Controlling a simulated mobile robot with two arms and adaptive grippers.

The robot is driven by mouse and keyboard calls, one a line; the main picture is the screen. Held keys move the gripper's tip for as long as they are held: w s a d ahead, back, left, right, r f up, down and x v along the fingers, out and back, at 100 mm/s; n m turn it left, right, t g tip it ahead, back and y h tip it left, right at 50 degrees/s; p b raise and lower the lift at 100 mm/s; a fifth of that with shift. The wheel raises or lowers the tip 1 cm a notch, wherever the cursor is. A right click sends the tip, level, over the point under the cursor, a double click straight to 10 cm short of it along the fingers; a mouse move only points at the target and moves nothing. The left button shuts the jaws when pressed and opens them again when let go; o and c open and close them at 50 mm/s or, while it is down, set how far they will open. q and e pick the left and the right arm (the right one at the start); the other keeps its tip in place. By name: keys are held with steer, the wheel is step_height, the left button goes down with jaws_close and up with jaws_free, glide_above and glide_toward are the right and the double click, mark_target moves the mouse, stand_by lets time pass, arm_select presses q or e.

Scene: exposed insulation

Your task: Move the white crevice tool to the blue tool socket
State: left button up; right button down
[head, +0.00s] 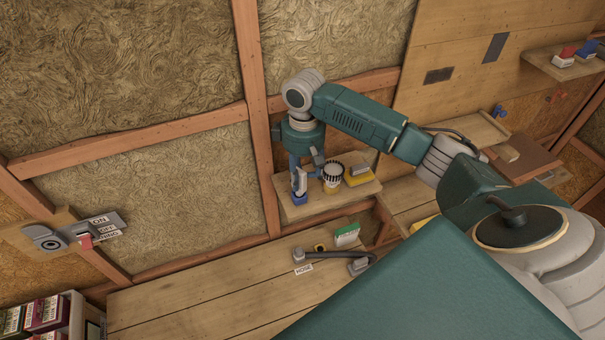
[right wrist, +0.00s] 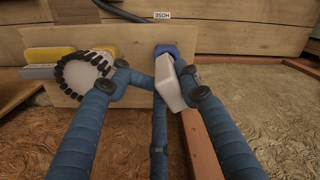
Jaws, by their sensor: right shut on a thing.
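The white crevice tool (head: 300,181) is held roughly upright by my right gripper (head: 304,166) over the small wooden shelf. It also shows in the right wrist view (right wrist: 172,86), close against the right-hand blue finger of my right gripper (right wrist: 165,80). The blue tool socket (head: 299,198) is at the shelf's left front, directly below the tool; it shows in the right wrist view (right wrist: 168,50) behind the tool's far end. The tool's lower end meets or overlaps the socket in both views; how deep it sits is hidden. My left gripper is out of view.
A round brush with black bristles (head: 333,173) stands right beside the gripper, in a yellow holder. A yellow and grey piece (head: 358,175) is farther right on the shelf (head: 318,208). Below, a workbench (head: 200,295) carries a hose (head: 335,254) and a green-white box (head: 346,234).

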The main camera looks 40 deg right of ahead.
steer(key=shift+f, duration=1.05)
steer(key=c, duration=0.9)
jaws_free()
steer(key=shift+c, duration=0.2)
steer(key=shift+r, duration=0.1)
step_height(320, 180, up, 12)
steer(key=shift+d, duration=0.1)
